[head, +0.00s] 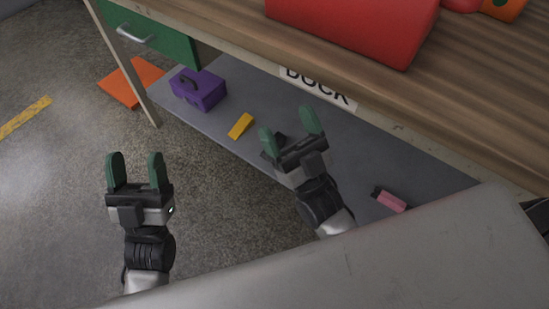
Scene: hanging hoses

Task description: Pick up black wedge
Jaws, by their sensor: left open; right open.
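A small black object, likely the black wedge (279,139), lies on the grey lower shelf under the bench. It is mostly hidden behind my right gripper (287,121), so its shape is hard to tell. My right gripper is open, with its green fingers on either side of the visible part of the object in the picture. I cannot tell whether they touch it. My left gripper (135,163) is open and empty, over the concrete floor at the left.
On the lower shelf (225,135) are a purple toolbox (200,91), a yellow block (240,126) and a pink item with a dark end (391,201). The wooden bench top (480,90) overhangs the shelf and carries a red box (355,28). An orange slab (128,84) lies by the bench leg.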

